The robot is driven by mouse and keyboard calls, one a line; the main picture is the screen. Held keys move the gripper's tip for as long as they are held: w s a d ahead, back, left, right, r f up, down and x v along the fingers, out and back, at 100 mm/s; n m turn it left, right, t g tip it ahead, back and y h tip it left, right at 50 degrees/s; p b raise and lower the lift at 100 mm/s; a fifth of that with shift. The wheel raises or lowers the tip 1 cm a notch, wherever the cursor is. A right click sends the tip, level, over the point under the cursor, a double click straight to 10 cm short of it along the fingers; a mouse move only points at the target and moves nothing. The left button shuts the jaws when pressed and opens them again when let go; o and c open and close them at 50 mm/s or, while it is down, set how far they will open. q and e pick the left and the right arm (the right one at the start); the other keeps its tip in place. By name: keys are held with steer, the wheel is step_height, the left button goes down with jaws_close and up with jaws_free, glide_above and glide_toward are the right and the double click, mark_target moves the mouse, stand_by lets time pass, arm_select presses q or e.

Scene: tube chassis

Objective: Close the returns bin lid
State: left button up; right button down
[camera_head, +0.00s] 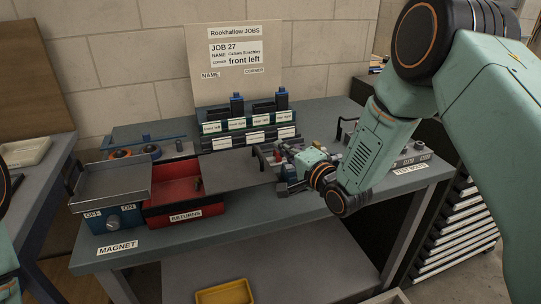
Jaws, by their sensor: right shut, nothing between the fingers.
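The red returns bin (183,192), labelled RETURNS, sits on the workbench and stands open, its inside partly visible with a small dark item (197,184) in it. Its flat grey lid (232,170) lies to the right of the opening, leaving the bin's left part uncovered. A dark handle (262,154) seems to stand at the lid's right end. My right gripper (286,184) is shut and empty by the lid's right end; whether it touches the lid or handle I cannot tell. My left gripper is out of view.
A grey tray (110,182) sits above the blue MAGNET box (117,219) left of the bin. Labelled racks (248,124) and a job board (237,60) stand behind. A TEST BOLTS fixture (415,157) is at right. The bench front (250,212) is clear.

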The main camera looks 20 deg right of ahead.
mark_target(270, 167)
steer(key=a, duration=0.3)
steer(key=shift+s+a+f, duration=0.15)
steer(key=shift+s+f, duration=0.15)
steer(key=shift+f, duration=0.05)
steer(key=shift+w+f, duration=0.1)
steer(key=shift+w, duration=0.1)
steer(key=shift+s+a, duration=0.15)
